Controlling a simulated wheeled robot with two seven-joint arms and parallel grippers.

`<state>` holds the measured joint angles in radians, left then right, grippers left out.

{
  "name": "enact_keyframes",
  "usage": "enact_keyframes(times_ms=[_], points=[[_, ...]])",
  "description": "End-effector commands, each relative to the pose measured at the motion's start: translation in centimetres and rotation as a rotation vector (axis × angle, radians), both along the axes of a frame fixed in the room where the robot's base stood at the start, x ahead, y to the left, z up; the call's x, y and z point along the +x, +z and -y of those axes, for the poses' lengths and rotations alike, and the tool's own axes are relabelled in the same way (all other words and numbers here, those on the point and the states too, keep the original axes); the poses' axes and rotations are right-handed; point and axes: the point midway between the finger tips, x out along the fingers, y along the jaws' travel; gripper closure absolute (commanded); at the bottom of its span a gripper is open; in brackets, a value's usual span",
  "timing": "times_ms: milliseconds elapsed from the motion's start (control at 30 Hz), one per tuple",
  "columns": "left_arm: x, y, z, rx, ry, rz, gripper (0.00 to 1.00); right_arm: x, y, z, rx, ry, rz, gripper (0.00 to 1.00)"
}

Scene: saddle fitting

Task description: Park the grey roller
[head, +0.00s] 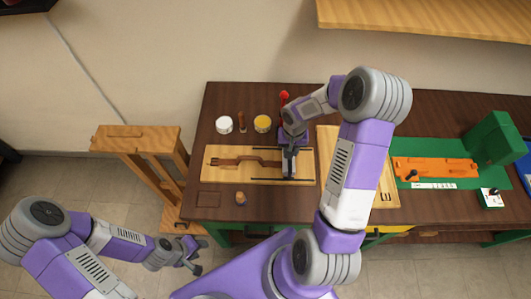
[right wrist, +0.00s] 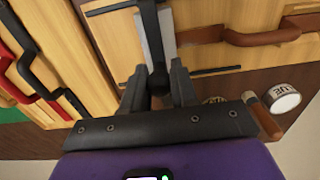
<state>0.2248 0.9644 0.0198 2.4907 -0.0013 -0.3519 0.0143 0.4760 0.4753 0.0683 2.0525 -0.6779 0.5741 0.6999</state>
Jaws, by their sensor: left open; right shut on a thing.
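My right gripper (head: 291,150) reaches down over the right part of the wooden work board (head: 211,176). In the right wrist view its fingers (right wrist: 156,88) are shut on the dark handle of a tool with a grey part (right wrist: 168,38), which seems to be the grey roller. The tool lies over the board, beside the end of the brown leather strap (right wrist: 262,38); I cannot tell if it touches the board. The strap also shows in the head view (head: 228,161). My left gripper (head: 190,266) is open and empty, low in front of the table, away from the board.
A small wooden piece (head: 240,198) is in front. Right are a slotted wooden board (head: 385,188) and a green mat (head: 445,183). A wooden stand (head: 138,140) is left.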

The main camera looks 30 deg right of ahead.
Motion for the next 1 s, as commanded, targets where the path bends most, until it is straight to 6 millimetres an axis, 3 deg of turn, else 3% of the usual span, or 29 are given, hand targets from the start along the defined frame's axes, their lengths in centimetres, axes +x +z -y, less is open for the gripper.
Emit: enact_keyframes(times_ms=[1000], points=[[0.0,0.7,0.0,0.0,0.0,0.0,0.57,-2.5,0.1,4.1,-0.002,-0.003,-0.002,0.9]])
